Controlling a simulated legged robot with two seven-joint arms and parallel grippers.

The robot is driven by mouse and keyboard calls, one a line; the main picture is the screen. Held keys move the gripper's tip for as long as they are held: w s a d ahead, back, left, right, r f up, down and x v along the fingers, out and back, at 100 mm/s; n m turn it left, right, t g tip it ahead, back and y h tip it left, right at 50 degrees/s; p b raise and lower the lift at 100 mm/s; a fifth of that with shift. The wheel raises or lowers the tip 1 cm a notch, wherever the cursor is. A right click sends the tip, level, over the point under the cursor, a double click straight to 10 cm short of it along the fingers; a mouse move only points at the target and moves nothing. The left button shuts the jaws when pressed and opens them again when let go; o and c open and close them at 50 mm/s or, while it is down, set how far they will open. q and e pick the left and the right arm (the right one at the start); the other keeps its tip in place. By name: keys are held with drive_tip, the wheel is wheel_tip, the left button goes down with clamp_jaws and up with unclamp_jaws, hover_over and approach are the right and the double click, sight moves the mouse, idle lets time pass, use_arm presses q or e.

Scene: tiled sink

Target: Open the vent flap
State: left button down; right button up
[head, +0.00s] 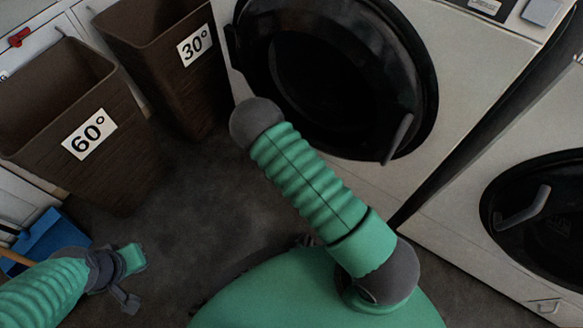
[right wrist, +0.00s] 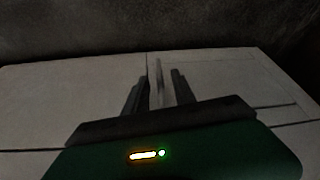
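No part is clearly marked as a vent flap. In the right wrist view a pale panel (right wrist: 235,80) with thin dark seams fills the middle, and a narrow upright grey piece (right wrist: 158,78), perhaps a handle, stands out from it. My right gripper (right wrist: 160,82) has its two dark fingers apart, one on each side of this piece; I cannot tell whether they touch it. In the head view my right gripper is hidden. My left gripper (head: 126,284) hangs low at the left above the floor, away from the machines; its finger gap is unclear.
A white machine (head: 452,75) with a round black door (head: 330,80) stands ahead, another machine (head: 450,225) at right with a small handled panel (head: 543,306) low down. Brown bins (head: 68,165) (head: 165,70) and a blue dustpan (head: 50,240) stand left. The floor (head: 205,200) between is clear.

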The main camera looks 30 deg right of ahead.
drive_tip(key=b+x, duration=0.1)
drive_tip(key=x, duration=0.2)
drive_tip(key=shift+c, duration=0.3)
clamp_jaws()
drive_tip(key=shift+r, duration=0.1)
idle(1.1)
